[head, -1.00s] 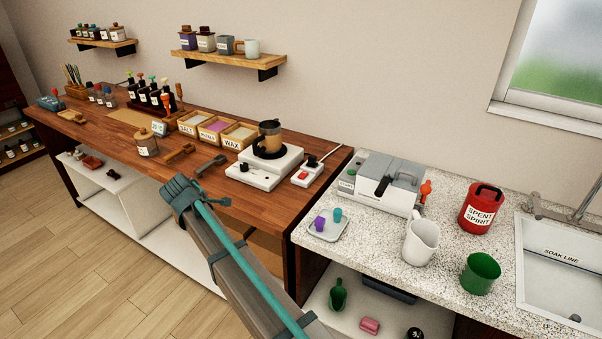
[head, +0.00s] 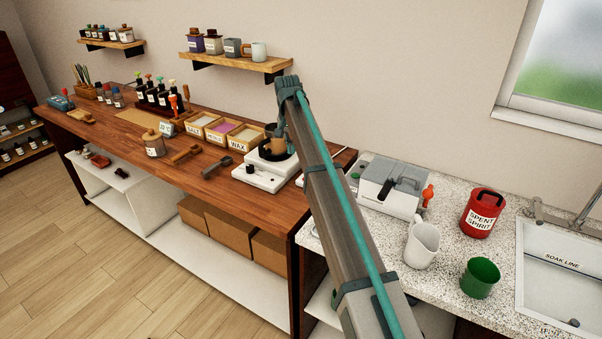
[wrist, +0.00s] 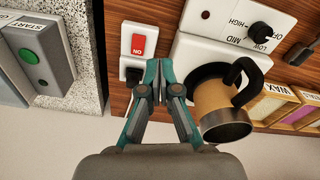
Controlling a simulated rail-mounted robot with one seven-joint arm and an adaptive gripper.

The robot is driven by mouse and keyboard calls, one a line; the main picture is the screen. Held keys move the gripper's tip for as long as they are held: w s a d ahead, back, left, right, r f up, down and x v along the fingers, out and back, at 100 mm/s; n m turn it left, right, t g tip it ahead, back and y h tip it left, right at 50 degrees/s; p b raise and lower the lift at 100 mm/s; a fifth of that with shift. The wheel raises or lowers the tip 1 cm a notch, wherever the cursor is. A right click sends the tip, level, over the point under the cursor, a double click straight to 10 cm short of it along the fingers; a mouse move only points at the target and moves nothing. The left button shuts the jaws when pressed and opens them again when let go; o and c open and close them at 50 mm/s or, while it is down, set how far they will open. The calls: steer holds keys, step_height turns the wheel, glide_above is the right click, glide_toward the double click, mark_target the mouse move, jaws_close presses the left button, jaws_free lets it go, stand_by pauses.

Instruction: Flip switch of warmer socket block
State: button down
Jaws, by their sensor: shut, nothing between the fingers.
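The warmer socket block (wrist: 139,42) is white with a red rocker switch (wrist: 138,44) and an "ON" label that appears upside down in the wrist view. A black plug (wrist: 133,75) sits at its lower end. My gripper (wrist: 161,88) is shut and empty, pointing at the block, with its fingertips lower right of the switch in the picture, near the plug. I cannot tell whether it touches anything. In the head view my arm hides most of the block and the fingertips. The white warmer (wrist: 190,50) stands right beside the block, with its dial (wrist: 260,30).
A pot with a black handle (wrist: 222,105) sits on the warmer, close to my gripper's right. A grey machine with a green START button (wrist: 28,55) stands to the left on the speckled counter.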

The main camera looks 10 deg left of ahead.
steer(key=d+m, duration=0.1)
steer(key=w+d+r+m, duration=0.1)
steer(key=d, duration=0.1)
steer(key=w+d+m+g, duration=0.1)
steer(key=shift+d+r, duration=0.35)
steer(key=shift+f, duration=0.15)
step_height(320, 180, down, 14)
steer(key=p, duration=0.5)
